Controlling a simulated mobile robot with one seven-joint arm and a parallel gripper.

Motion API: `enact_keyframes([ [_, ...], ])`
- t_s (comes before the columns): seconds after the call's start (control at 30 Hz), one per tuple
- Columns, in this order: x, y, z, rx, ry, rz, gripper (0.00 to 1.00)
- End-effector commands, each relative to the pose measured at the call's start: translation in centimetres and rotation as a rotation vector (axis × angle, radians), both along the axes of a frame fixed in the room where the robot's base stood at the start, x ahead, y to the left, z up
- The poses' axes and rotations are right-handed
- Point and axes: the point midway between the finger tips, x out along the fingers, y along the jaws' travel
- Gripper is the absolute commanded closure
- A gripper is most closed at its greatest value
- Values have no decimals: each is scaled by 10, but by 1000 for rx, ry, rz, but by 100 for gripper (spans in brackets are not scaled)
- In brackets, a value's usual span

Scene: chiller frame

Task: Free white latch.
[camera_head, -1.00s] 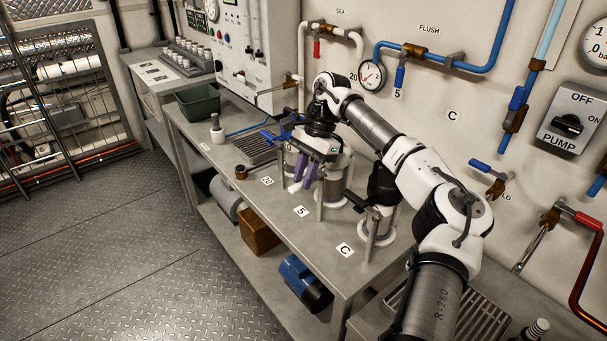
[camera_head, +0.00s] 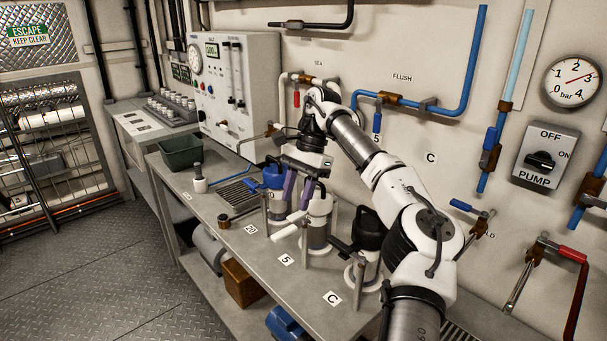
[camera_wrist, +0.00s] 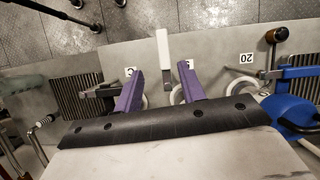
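The white latch (camera_head: 285,232) is a pale bar sticking out at the front of the white-topped canister (camera_head: 319,203), beside the label 5 on the bench. In the wrist view the white latch (camera_wrist: 163,47) points away, just beyond my fingertips and lined up with the gap between them. My gripper (camera_head: 297,198) has purple fingers pointing down above the latch and in front of the canister. In the wrist view my gripper (camera_wrist: 160,78) is open, with nothing between its fingers. The gripper body hides much of the canister in the wrist view.
A blue-topped canister (camera_head: 273,177) stands on the left and a black-topped one (camera_head: 369,229) on the right, both close to my gripper.

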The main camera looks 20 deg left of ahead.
Motion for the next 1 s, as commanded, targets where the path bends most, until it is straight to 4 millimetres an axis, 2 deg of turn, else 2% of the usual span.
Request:
enact_keyframes([
  [0.1, 8, -4, 25, -2, -2, -2, 60],
  [0.23, 14, -8, 45, -3, -1, -2, 60],
  [0.4, 20, -10, 57, -2, 1, 1, 60],
  [0.87, 21, -10, 58, 2, 1, 2, 60],
  [0.97, 14, 12, 47, 32, 16, 17, 60],
  [1.0, 8, 28, 40, 55, 26, 24, 60],
])
